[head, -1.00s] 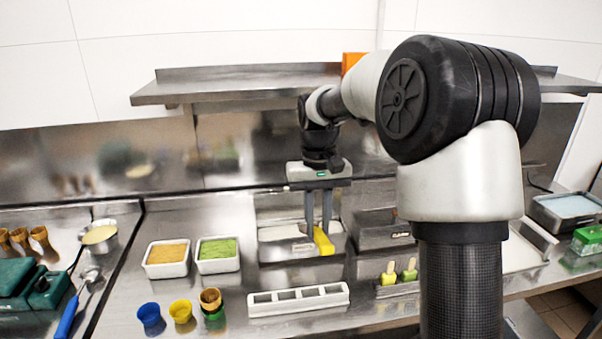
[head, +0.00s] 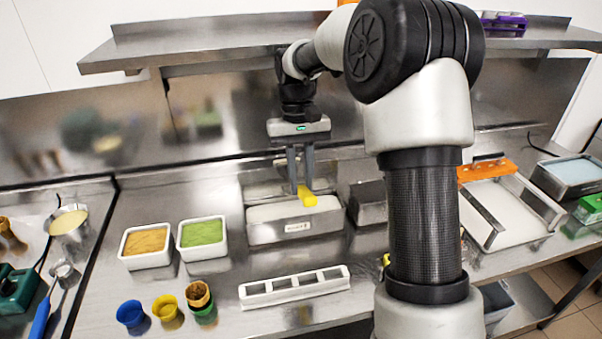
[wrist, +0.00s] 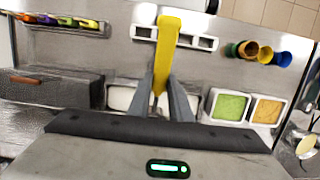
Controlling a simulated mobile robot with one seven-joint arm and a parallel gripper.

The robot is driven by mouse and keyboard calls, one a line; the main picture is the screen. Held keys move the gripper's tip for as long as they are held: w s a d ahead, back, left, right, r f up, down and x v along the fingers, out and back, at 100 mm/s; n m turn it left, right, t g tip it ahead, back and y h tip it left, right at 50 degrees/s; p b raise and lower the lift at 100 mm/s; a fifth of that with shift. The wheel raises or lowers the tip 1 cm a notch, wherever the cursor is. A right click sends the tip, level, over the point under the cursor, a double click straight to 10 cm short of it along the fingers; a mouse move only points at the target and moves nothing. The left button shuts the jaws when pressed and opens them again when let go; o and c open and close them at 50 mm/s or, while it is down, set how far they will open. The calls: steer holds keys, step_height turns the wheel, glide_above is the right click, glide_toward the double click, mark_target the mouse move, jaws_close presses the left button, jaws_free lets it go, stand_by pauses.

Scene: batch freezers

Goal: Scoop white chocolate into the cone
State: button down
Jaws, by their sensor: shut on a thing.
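My gripper (head: 301,190) is shut on a yellow-handled tool (head: 308,197), held above a steel bin (head: 270,236) with white contents (head: 293,209). The tool also shows between the fingers in the wrist view (wrist: 168,40); its working end cannot be made out. A brown cone (head: 197,292) stands in a green cup (head: 206,313) at the front, left of and below my gripper. I cannot tell whether the bin's white contents are the white chocolate. A steel pot (head: 75,238) of cream-coloured contents stands at the far left.
Blue (head: 130,313) and yellow (head: 165,307) cups stand left of the cone. White tubs hold orange (head: 145,240) and green (head: 203,232) contents. A white slotted holder (head: 294,288) lies in front of the bin. A steel shelf (head: 200,48) runs above. My arm hides part of the right counter.

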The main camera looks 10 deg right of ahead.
mark_target(305, 191)
step_height(305, 191, down, 7)
steer(key=t+b, duration=0.1)
steer(key=b, duration=0.2)
steer(key=r+p, duration=0.3)
steer(key=r, duration=0.1)
steer(key=shift+s+r, duration=0.2)
steer(key=shift+s+f+t+b, duration=0.1)
steer(key=shift+f+t+b, duration=0.15)
steer(key=shift+b, duration=0.4)
steer(key=s+t+b, duration=0.1)
steer(key=b, duration=0.2)
steer(key=shift+t, duration=0.25)
steer(key=shift+s+b, duration=0.1)
steer(key=shift+b, duration=0.45)
steer(key=shift+s+t+b, duration=0.3)
steer(key=shift+t+b, duration=0.1)
steer(key=shift+b, duration=0.45)
steer(key=shift+s+r+t+b, duration=0.1)
steer(key=shift+s+t+b, duration=0.5)
steer(key=shift+b, duration=0.9)
steer(key=shift+w+a, duration=0.1)
steer(key=shift+w, duration=0.05)
